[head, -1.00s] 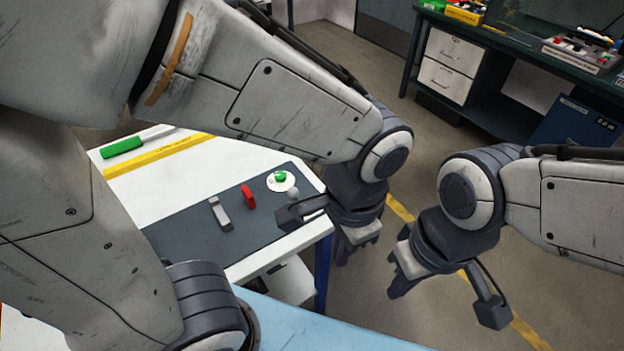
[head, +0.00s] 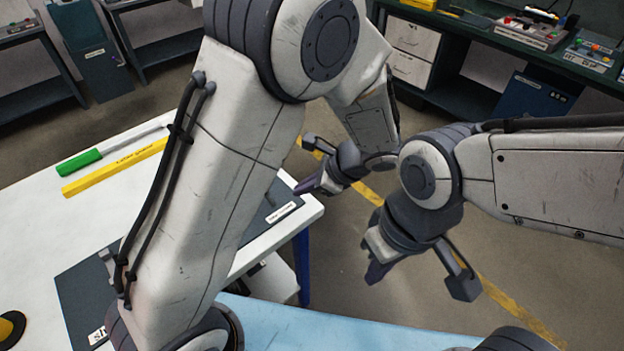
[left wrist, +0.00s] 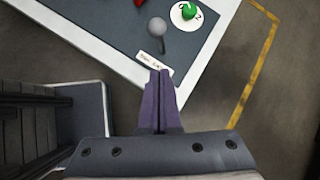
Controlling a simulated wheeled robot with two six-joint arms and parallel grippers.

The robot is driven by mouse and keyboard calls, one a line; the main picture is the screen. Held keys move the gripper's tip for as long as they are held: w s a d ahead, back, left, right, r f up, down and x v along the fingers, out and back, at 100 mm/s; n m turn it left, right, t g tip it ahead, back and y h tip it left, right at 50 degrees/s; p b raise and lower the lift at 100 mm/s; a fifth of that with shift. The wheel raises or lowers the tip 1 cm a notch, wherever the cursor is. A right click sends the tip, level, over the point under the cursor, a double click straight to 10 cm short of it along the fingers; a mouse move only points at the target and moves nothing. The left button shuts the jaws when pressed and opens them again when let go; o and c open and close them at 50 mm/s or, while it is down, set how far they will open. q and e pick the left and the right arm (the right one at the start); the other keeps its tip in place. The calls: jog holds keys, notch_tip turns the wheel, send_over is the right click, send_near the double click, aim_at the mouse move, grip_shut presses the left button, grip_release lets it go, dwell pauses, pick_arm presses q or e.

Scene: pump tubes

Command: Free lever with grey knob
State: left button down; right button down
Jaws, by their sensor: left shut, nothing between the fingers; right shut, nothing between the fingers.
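The lever with a round grey knob (left wrist: 157,26) shows at the top of the left wrist view, on the dark panel (left wrist: 120,22). A small label lies just below it. My left gripper (left wrist: 159,72) is shut and empty; its purple fingertips point at the label, apart from the knob in the picture. In the head view my left gripper (head: 304,187) is beyond the table's right corner, and my left arm hides the lever. My right gripper (head: 375,272) is shut and empty over the floor, to the right of the table.
A green button (left wrist: 189,11) on a white disc sits right of the knob, and a red part (left wrist: 138,2) is to its left. A green-handled tool (head: 80,162) and a yellow strip (head: 115,168) lie on the white table (head: 35,215). Open floor lies right of the table.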

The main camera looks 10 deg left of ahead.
pick_arm(q)
jog(key=a+f, duration=0.1)
jog(key=a, duration=0.2)
jog(key=a+f, duration=0.1)
jog(key=shift+w+a+f, duration=0.25)
jog(key=shift+a+f, duration=0.05)
jog(key=shift+a, duration=0.1)
jog(key=shift+a+f, duration=0.15)
jog(key=shift+a, duration=0.4)
pick_arm(e)
jog(key=shift+r, duration=0.25)
